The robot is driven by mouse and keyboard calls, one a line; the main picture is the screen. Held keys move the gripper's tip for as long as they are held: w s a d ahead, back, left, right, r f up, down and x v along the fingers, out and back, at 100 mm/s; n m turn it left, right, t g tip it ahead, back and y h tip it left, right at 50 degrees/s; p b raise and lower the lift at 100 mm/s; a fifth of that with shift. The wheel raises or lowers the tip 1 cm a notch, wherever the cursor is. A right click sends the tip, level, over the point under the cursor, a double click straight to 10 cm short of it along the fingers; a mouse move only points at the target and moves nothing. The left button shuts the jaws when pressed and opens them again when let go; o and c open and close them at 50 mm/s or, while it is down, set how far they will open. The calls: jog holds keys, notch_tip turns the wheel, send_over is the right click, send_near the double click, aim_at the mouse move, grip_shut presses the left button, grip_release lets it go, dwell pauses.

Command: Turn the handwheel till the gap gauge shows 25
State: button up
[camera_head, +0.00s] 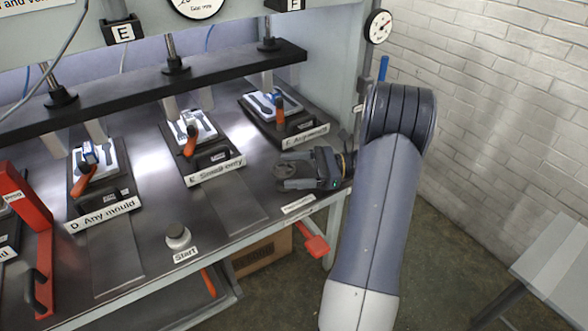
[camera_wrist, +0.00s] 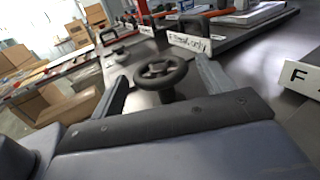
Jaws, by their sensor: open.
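The dark handwheel (camera_head: 287,171) sits low over the front right of the metal bench. In the wrist view it is a small black spoked wheel (camera_wrist: 162,80). My gripper (camera_head: 281,172) reaches in from the right with its fingers on either side of the wheel. It is open; in the wrist view (camera_wrist: 160,86) a gap shows between each finger and the rim. A white dial marked as a gap gauge (camera_head: 193,6) is cut off by the top edge, so its reading is hidden. A second round dial (camera_head: 378,26) hangs at the upper right, too small to read.
Several mould plates with orange handles, such as the right one (camera_head: 280,112), lie under a black press bar (camera_head: 150,85). A Start button (camera_head: 177,236) stands at the front edge. A red handle (camera_head: 315,246) sticks out below. The brick wall (camera_head: 500,90) is right.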

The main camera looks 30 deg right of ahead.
jog(key=p+v, duration=0.1)
jog(key=v, duration=0.8)
jog(key=shift+s+d+r, duration=0.1)
jog(key=shift+s+d, duration=0.05)
jog(key=shift+d, duration=0.25)
jog(key=shift+s+d, duration=0.2)
jog(key=shift+d, duration=0.2)
jog(key=b+x, duration=0.1)
jog(key=x, duration=1)
jog(key=shift+f+b, duration=0.25)
jog(key=shift+b, duration=0.05)
jog(key=shift+s+r+m+t+h, duration=0.15)
jog(key=shift+m+t+h, duration=0.3)
jog(key=shift+t, duration=0.35)
jog(key=shift+r+g, duration=0.1)
jog(key=shift+g, duration=0.2)
